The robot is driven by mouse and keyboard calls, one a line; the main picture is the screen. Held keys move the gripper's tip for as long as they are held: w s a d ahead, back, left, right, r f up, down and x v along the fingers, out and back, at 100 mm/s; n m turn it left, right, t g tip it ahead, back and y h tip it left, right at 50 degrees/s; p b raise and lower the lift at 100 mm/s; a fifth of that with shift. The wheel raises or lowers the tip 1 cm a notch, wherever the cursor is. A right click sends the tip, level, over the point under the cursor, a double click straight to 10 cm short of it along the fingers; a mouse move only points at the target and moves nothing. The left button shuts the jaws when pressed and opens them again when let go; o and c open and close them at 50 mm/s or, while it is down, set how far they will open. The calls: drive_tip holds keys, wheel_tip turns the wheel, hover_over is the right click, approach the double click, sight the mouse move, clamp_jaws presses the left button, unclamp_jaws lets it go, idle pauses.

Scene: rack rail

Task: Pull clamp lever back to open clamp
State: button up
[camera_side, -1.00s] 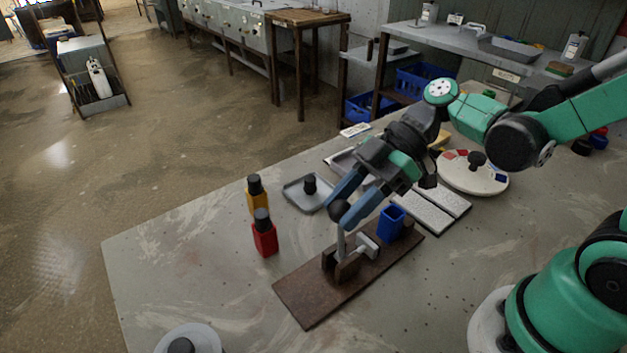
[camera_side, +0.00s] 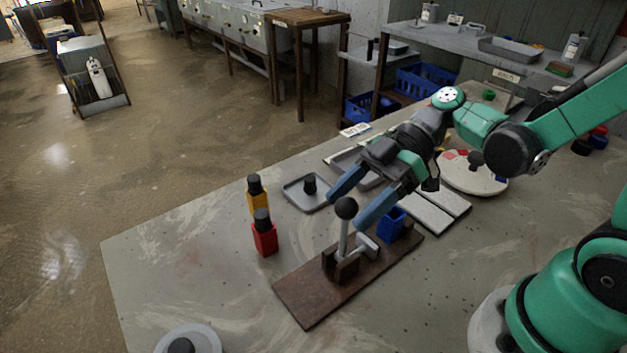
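The clamp stands on a brown base board (camera_side: 312,298) on the table. Its lever (camera_side: 343,238) is a light rod with a black ball knob (camera_side: 346,208), standing roughly upright in a dark bracket (camera_side: 341,265). A grey clamp arm (camera_side: 368,246) points right from the bracket, towards a blue block (camera_side: 391,226) at the board's right end. My gripper (camera_side: 346,206) is open, its two blue fingers spread apart, just behind and to the right of the knob. Whether a finger touches the knob or lever is hard to tell.
A red bottle (camera_side: 265,239) and a yellow bottle (camera_side: 257,201) stand left of the board. A grey tray (camera_side: 293,196) with a black knob lies behind. White panels (camera_side: 430,214) and a round white disc (camera_side: 491,184) are to the right. The table's front left is mostly clear.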

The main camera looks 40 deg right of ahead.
drive_tip(key=v, duration=0.5)
drive_tip(key=shift+d+r, duration=0.2)
drive_tip(key=shift+d, duration=0.05)
drive_tip(key=shift+w+d+f+m+t+h, duration=0.25)
drive_tip(key=shift+d+m+t+h, duration=0.65)
drive_tip(key=shift+m+h, duration=1.3)
drive_tip(key=shift+w+d+f+m+t+h, duration=0.1)
drive_tip(key=shift+w+d+m+t+h, duration=0.4)
drive_tip(key=shift+m+t+h, duration=1.2)
drive_tip(key=shift+w+d+f+m+t+h, duration=0.15)
drive_tip(key=shift+w+d+m+t+h, duration=0.35)
drive_tip(key=shift+m+h, duration=2.2)
drive_tip(key=shift+s+d+m+y, duration=0.15)
drive_tip(key=shift+d+m+y, duration=0.05)
drive_tip(key=shift+m+y, duration=0.4)
